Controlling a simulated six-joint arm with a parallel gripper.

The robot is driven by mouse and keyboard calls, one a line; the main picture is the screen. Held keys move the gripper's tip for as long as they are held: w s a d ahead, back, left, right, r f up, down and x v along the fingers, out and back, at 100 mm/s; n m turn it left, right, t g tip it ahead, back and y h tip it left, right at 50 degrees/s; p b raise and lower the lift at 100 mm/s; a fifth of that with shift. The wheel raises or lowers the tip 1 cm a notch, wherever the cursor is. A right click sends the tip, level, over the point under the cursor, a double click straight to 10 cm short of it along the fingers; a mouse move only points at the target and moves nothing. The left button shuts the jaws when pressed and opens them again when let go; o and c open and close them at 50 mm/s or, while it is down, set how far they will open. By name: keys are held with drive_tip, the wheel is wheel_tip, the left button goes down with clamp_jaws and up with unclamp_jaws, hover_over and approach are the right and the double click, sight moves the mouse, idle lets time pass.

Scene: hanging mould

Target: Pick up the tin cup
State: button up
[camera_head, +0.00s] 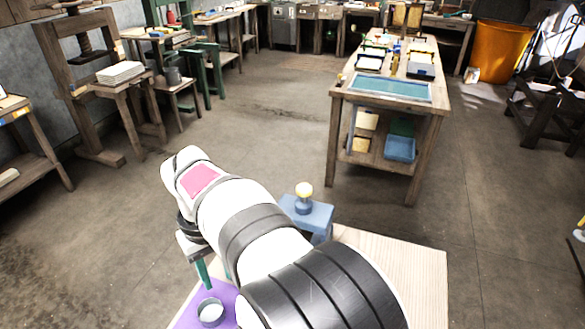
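A small round tin cup (211,312), grey with a pale inside, stands upright on a purple mat (187,318) at the bottom of the view. My gripper (208,278) hangs from the white and black arm, just above and behind the cup in the picture. One green finger shows clearly, pointing down, and its tip appears close to the cup's far rim. My arm hides most of the rest of the gripper, so its opening is not clear. The cup does not appear to be held.
The mat lies on a pale wooden table (415,275). A wooden workbench (388,102) stands farther back across open floor.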

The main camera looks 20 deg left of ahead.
drive_tip(key=n, duration=0.2)
hover_over(200, 316)
drive_tip(key=d, duration=0.2)
wheel_tip(200, 316, down, 3)
drive_tip(key=f, duration=1)
drive_tip(key=a+f, duration=0.1)
drive_tip(key=f, duration=0.4)
drive_tip(key=shift+s+f, duration=0.1)
drive_tip(key=shift+s, duration=0.25)
clamp_jaws()
